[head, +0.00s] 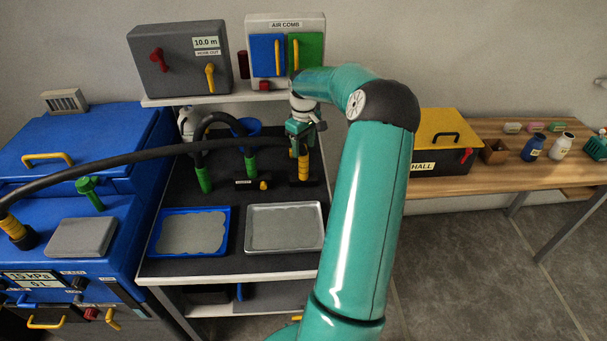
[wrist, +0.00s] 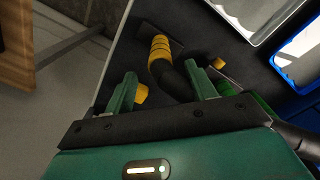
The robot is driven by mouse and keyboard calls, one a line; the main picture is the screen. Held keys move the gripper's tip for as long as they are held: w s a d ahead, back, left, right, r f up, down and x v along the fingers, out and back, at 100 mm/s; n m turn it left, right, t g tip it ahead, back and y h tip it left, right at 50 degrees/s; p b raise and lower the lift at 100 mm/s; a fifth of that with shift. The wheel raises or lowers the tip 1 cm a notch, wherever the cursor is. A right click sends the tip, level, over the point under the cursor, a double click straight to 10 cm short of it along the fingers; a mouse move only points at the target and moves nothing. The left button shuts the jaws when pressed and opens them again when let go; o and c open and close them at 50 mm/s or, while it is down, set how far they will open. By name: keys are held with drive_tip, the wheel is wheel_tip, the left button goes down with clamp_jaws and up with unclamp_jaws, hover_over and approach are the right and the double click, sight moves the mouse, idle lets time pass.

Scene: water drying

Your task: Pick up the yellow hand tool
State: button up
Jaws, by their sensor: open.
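The yellow hand tool (head: 303,166) has a yellow ribbed grip and a flat black head. It stands on the dark worktop of the cart, behind the silver tray. In the wrist view the yellow grip (wrist: 160,50) shows just beyond my fingertips, with its black curved neck reaching back between the fingers. My gripper (head: 302,138) is above the tool, fingers pointing down. In the wrist view my gripper (wrist: 163,82) is open, with one finger on each side of the black neck. I cannot tell whether either finger touches it.
A silver tray (head: 285,249) and a blue tray (head: 159,232) lie in front. Green-handled hose tools (head: 203,178) stand to the left, and a small black block with a yellow knob (head: 263,185) is close by. A thick black hose (head: 110,162) crosses the left side.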

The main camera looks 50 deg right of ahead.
sight(304, 153)
wheel_tip(304, 153, down, 4)
drive_tip(key=shift+f, duration=0.2)
clamp_jaws()
drive_tip(key=shift+r, duration=0.15)
